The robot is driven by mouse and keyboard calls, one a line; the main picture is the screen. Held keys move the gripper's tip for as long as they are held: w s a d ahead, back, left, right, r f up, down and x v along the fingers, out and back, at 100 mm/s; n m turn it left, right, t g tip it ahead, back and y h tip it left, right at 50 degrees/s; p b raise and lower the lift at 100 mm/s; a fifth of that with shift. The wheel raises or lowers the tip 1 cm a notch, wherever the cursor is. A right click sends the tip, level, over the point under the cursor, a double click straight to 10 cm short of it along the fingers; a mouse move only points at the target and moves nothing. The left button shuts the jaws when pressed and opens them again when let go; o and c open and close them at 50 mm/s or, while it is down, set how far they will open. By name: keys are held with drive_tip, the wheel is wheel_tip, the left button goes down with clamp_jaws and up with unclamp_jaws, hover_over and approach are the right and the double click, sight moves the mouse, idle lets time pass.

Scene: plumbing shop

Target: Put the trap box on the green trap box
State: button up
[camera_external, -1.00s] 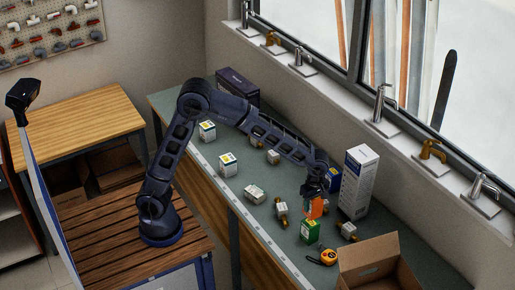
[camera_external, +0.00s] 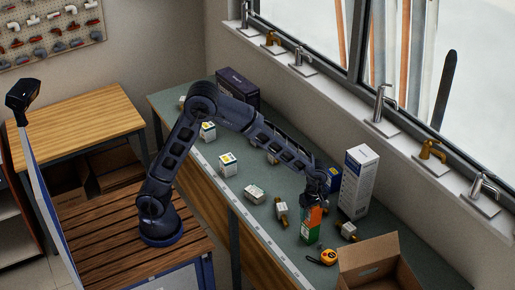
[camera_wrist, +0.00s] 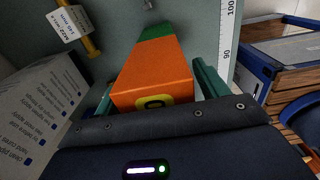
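The orange trap box (camera_external: 313,217) stands upright, seemingly resting on the green trap box (camera_external: 308,235). In the wrist view the orange box (camera_wrist: 155,75) lies between my fingers, its black-ringed end towards the palm, with the green box (camera_wrist: 157,31) showing just beyond its far end. My gripper (camera_external: 318,198) is right above the orange box. In the wrist view my gripper (camera_wrist: 158,82) has its two green fingers on either side of the orange box, with a small gap at the right finger; it looks open. The contact between the boxes is partly hard to see.
A tall white box (camera_external: 358,183) stands close behind the boxes. A yellow-orange tape measure (camera_external: 328,257) and an open cardboard box (camera_external: 377,262) lie to the right. A brass fitting with a white tag (camera_external: 347,230) is near. More small boxes stand along the green bench (camera_external: 230,195) to the left.

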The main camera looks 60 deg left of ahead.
wheel_tip(320, 180, up, 12)
drive_tip(key=shift+f, duration=0.15)
drive_tip(key=shift+a+r, duration=0.1)
drive_tip(key=shift+r, duration=0.15)
drive_tip(key=s+a+r+m+t, duration=0.1)
drive_tip(key=s+a+r+m, duration=0.2)
drive_tip(key=a, duration=0.5)
drive_tip(key=s+a+r+m+h, duration=0.1)
drive_tip(key=s+a+r+m, duration=0.15)
drive_tip(key=a, duration=0.45)
drive_tip(key=s+a+r+m+t, duration=0.1)
drive_tip(key=s+a+r+m, duration=0.2)
drive_tip(key=a, duration=0.5)
drive_tip(key=s+a+f+m+t+y, duration=0.1)
drive_tip(key=s+a+m+t, duration=0.1)
drive_tip(key=s+a+m, duration=0.7)
drive_tip(key=s+a, duration=0.7)
drive_tip(key=s, duration=0.3)
drive_tip(key=shift+s+f+t, duration=0.3)
drive_tip(key=shift+f, duration=0.1)
